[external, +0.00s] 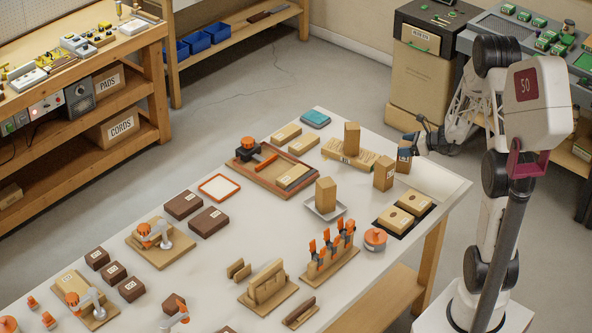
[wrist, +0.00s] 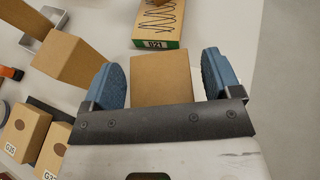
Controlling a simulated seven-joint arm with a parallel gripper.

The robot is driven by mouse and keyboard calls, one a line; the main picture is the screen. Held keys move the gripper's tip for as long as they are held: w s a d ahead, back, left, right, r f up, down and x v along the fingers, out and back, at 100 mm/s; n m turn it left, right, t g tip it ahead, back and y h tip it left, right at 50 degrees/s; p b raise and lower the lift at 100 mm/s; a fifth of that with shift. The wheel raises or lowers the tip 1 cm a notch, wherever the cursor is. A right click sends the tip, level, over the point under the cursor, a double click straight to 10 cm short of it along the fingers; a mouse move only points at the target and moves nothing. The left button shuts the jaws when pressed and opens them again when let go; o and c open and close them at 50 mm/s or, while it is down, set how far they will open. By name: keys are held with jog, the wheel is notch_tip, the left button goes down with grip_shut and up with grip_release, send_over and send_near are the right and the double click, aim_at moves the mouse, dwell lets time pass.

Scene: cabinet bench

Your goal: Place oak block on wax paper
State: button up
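A light-brown wooden block stands upright on the white table at the right, below my gripper (external: 411,143); I take it as the oak block (external: 403,161). In the wrist view the block (wrist: 161,78) sits between the two blue fingertips of my gripper (wrist: 161,80), with a narrow gap on each side. My gripper is open and does not appear to hold it. Similar blocks stand close by, so I cannot tell for sure which is oak. A pale square sheet with an orange-red border (external: 219,188) lies flat at the table's left-middle; it may be the wax paper.
An upright block (external: 383,174) stands just left of my gripper. Another block (external: 352,139) stands on a labelled board (external: 337,155), and one (external: 326,193) stands on a metal tray (external: 312,211). A wooden tray (external: 246,178) and dark brown blocks (external: 208,220) lie around the sheet.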

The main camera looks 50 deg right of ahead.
jog(key=shift+r, duration=0.1)
jog(key=shift+s+r, duration=0.1)
jog(key=shift+s+d+r, duration=0.25)
jog(key=shift+s, duration=0.2)
jog(key=v, duration=1)
jog(key=shift+s+d, duration=0.2)
jog(key=shift+s, duration=0.1)
jog(key=shift+r, duration=0.1)
jog(key=s+a+r+n+g+y, duration=0.1)
jog(key=a+r+n+g, duration=0.3)
jog(key=a, duration=0.5)
jog(key=s+a+r+n+g+y, duration=0.1)
jog(key=a+r+n, duration=0.2)
jog(key=a+n, duration=0.45)
jog(key=a+r+n+g, duration=0.3)
jog(key=a+r, duration=0.1)
jog(key=a, duration=0.7)
jog(key=s+a+r+n+g+h, duration=0.1)
jog(key=s+a+r+n+h, duration=0.2)
jog(key=s+a+n, duration=0.4)
jog(key=s+a+r+n+g+h, duration=0.1)
jog(key=s+a+r+n+h, duration=0.3)
jog(key=s+a+n, duration=0.3)
jog(key=s+r+n, duration=0.1)
jog(key=s+n, duration=0.2)
